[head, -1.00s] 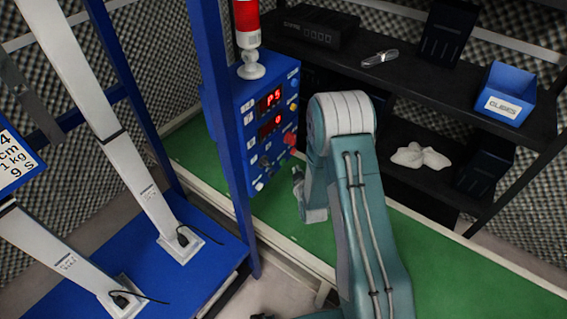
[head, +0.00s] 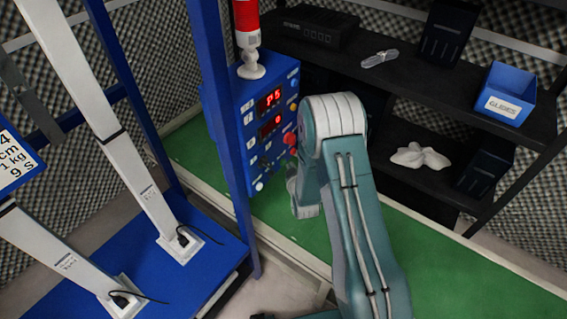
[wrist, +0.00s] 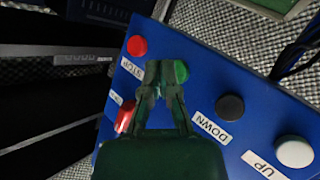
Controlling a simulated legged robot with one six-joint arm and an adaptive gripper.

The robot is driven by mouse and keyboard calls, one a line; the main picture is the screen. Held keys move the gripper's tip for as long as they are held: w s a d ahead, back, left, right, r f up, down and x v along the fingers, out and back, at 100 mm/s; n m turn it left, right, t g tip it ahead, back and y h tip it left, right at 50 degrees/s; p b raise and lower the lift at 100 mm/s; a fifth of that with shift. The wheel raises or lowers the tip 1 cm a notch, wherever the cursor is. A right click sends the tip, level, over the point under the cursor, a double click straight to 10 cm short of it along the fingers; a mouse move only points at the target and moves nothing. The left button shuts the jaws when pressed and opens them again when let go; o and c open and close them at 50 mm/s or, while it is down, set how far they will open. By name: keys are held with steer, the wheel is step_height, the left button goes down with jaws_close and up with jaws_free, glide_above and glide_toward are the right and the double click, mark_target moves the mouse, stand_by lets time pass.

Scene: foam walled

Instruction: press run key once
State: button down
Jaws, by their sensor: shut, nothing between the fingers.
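The blue control panel (head: 262,125) shows red readouts "P5" and "0" in the head view. In the wrist view, a green round key (wrist: 181,71) sits on the panel face, just right of my fingertips. Its label is hidden, apparently behind my gripper. My gripper (wrist: 160,70) is shut and empty, its tips pointing at the panel and overlapping the green key's left edge. I cannot tell whether they touch it. The red STOP key (wrist: 137,46) is left of the tips. A black DOWN key (wrist: 230,107) and a white UP key (wrist: 294,152) lie to the right.
A red knob (wrist: 124,118) stands out from the panel left of my gripper. A blue post (head: 222,110) stands in front of the panel's left side. A red and white beacon (head: 248,40) stands on top. A black shelf (head: 400,80) with a blue bin (head: 503,95) is at right.

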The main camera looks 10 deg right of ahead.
stand_by(0.8)
steer(key=shift+w+a+r, duration=0.1)
steer(key=shift+w+a, duration=0.1)
steer(key=shift+w, duration=0.1)
